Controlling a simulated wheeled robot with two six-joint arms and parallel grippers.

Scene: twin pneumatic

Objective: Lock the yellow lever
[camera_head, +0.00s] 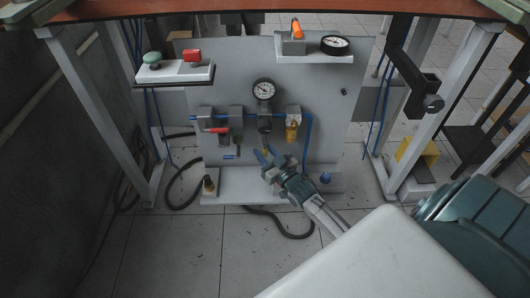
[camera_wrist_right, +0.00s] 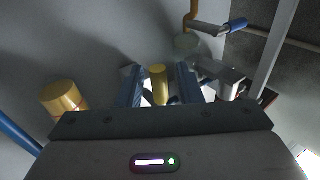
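A yellow cylindrical piece (camera_wrist_right: 157,84), probably the yellow lever's handle, stands between the two blue fingers of my right gripper (camera_wrist_right: 159,88) in the right wrist view. Gaps show on both sides of it, so the gripper is open around it, not clamped. In the head view the right gripper (camera_head: 272,159) is in front of the panel, below the gauge (camera_head: 264,89). It hides most of the yellow piece there, so whether the lever is locked cannot be told. My left gripper is not in view.
A brass-coloured cylinder (camera_head: 292,128) is close to the right gripper; it shows at left in the wrist view (camera_wrist_right: 64,97). A red lever (camera_head: 220,130) and a blue-tipped handle (camera_head: 231,157) are to the left. A table edge (camera_head: 260,8) crosses the top.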

